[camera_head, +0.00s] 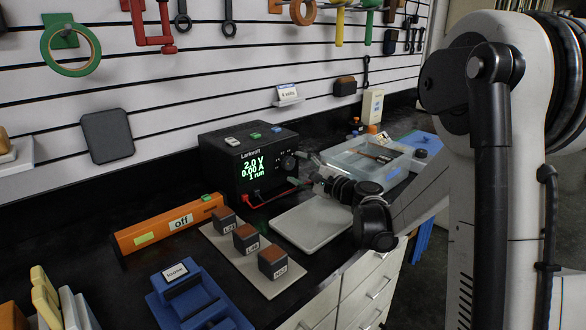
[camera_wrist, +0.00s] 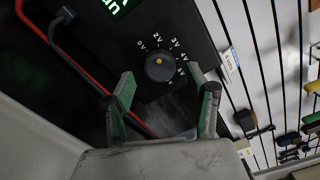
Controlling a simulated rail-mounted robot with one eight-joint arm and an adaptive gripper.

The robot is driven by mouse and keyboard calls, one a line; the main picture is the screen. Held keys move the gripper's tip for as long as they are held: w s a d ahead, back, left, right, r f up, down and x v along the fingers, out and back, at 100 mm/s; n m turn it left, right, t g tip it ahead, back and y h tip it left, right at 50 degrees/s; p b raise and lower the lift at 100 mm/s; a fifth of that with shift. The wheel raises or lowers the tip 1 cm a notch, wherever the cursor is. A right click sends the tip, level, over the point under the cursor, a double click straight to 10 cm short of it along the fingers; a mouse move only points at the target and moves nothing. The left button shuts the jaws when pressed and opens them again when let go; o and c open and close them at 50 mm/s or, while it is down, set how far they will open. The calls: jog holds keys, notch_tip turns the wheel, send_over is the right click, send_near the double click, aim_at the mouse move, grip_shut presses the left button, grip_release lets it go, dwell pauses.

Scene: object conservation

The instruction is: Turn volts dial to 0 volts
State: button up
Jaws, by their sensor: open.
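The black power supply (camera_head: 240,165) stands on the dark bench and its green display (camera_head: 253,168) reads 2.0 V, 0.00 A. The volts dial (camera_head: 289,162) is a dark round knob on its front face. In the wrist view the dial (camera_wrist: 159,68) has a small orange mark, with 0V to 5V labels around it. Which label the mark points at is hard to tell. My gripper (camera_wrist: 168,88) is open, its two green-tipped fingers spread either side of the dial's lower part. They appear apart from the knob. In the head view my gripper (camera_head: 322,183) is in front of the supply's right side.
Red and black leads (camera_wrist: 75,55) run left of the fingers. A clear bin (camera_head: 370,160) stands right of the supply. A pale tray (camera_head: 311,222) lies below my gripper. An orange "off" box (camera_head: 170,225) and several labelled blocks (camera_head: 246,238) are in front.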

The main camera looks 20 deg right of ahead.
jog(key=shift+x, duration=1.3)
jog(key=shift+c, duration=0.3)
jog(key=c, duration=1.1)
